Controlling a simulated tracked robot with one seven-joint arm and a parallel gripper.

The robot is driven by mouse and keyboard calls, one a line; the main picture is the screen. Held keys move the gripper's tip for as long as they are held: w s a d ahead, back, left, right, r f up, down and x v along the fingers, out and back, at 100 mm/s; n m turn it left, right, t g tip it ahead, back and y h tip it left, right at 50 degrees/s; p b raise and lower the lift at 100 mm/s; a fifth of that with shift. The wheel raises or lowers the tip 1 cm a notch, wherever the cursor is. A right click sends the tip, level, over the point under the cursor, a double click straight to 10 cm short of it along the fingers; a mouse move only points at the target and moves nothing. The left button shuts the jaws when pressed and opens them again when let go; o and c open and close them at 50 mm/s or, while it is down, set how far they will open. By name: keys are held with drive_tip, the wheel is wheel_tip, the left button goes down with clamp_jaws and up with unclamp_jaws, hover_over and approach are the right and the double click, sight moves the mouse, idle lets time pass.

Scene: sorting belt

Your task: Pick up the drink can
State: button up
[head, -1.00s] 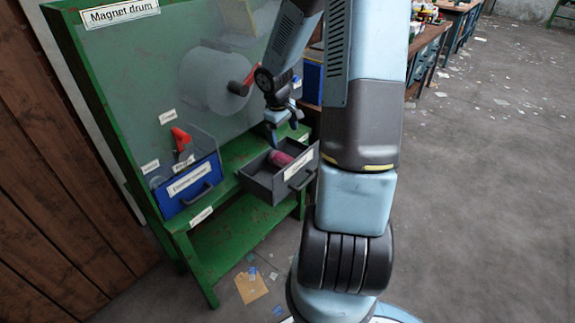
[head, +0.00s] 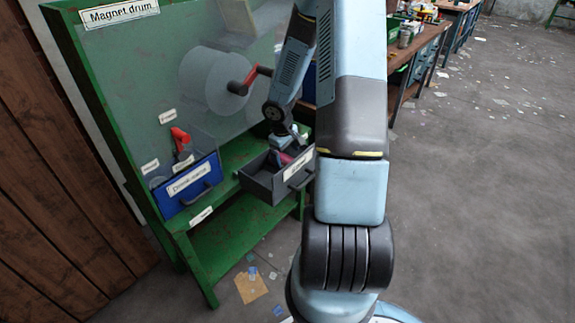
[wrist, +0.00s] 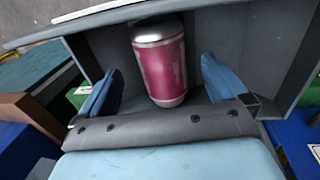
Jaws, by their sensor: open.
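The drink can (wrist: 160,62) is pink with silver ends. It lies in an open grey drawer (head: 262,184), and in the head view my gripper covers most of it. My gripper (wrist: 158,85) is open, with one blue finger on each side of the can in the wrist view. A gap shows between each finger and the can. In the head view my gripper (head: 283,152) reaches down into the drawer from above.
A blue labelled drawer (head: 190,203) sits left of the grey one on the green stand (head: 215,240). A red-handled crank (head: 245,82) projects from the drum panel above. The grey drawer's walls stand close around my gripper.

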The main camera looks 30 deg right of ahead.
sight(287, 159)
drive_tip(key=shift+w+d+f, duration=0.1)
drive_tip(key=shift+d+f, duration=0.05)
drive_tip(key=shift+f, duration=0.9)
drive_tip(key=shift+w+d+f, duration=0.1)
drive_tip(key=shift+f, duration=0.95)
drive_tip(key=shift+s, duration=0.1)
drive_tip(key=shift+c, duration=0.2)
drive_tip(key=c, duration=1.1)
